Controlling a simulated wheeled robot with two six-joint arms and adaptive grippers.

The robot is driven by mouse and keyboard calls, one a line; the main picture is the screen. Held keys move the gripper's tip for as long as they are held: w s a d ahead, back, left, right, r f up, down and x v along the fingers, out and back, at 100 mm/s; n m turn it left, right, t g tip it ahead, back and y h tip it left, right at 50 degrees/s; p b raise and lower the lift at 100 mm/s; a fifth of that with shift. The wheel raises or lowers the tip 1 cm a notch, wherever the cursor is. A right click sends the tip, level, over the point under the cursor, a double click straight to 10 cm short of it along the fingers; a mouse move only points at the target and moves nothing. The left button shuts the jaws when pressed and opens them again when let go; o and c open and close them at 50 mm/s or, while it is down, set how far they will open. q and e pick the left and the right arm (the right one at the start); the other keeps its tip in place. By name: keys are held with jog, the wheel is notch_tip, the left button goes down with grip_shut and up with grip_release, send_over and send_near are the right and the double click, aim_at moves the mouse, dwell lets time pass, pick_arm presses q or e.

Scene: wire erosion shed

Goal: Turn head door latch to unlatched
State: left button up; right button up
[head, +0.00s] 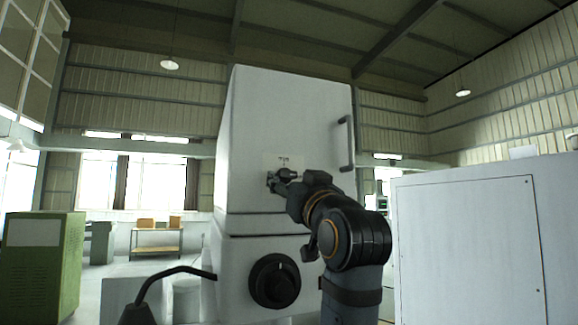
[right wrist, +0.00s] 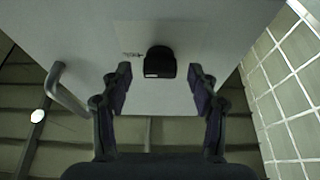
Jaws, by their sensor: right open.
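The head door latch (right wrist: 160,62) is a small black knob on the white door, with a pale marked plate (head: 284,162) around it. In the right wrist view it sits between my right gripper's two fingers, with a gap on each side. My right gripper (head: 279,178) is open at the latch and partly hides it in the head view. I cannot tell the latch's exact turn. The white head door (head: 285,110) looks closed. My left gripper is not in view.
A dark bar handle (head: 346,143) stands out from the door's right side. A large black dial (head: 274,281) is below. A bent black rod (head: 178,270) rises at lower left. A white cabinet (head: 470,245) stands at right, a green cabinet (head: 42,265) at far left.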

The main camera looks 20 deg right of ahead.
jog(key=shift+x, duration=0.85)
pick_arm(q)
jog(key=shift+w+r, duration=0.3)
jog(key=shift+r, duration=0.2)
pick_arm(e)
jog(key=shift+s+r, duration=0.1)
jog(key=c, duration=1.2)
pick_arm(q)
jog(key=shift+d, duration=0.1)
pick_arm(e)
jog(key=shift+o, duration=0.2)
